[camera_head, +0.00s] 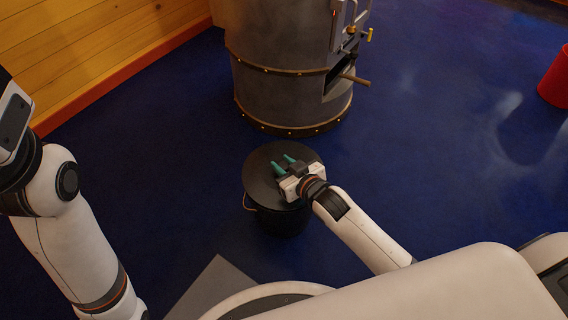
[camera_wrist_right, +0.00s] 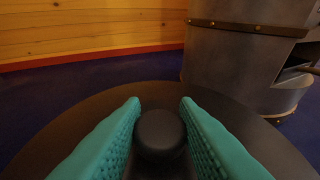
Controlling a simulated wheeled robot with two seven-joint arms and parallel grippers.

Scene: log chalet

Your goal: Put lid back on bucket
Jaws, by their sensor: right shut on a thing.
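A dark bucket (camera_head: 281,222) stands on the blue floor with a thin handle at its left side. A round dark lid (camera_head: 262,163) lies over the bucket's mouth and looks roughly level; whether it is fully seated cannot be told. My right gripper (camera_head: 283,164) is over the lid, its green fingers shut on the lid's round black knob. In the right wrist view the knob (camera_wrist_right: 160,133) sits between the two fingers, with the lid (camera_wrist_right: 225,105) spread out beneath. My left arm is at the left, and its gripper is outside the picture.
A grey metal stove (camera_head: 285,75) with a protruding handle stands just behind the bucket. A wooden wall (camera_head: 95,50) runs along the back left. A red container (camera_head: 556,80) is at the far right. The blue floor between is open.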

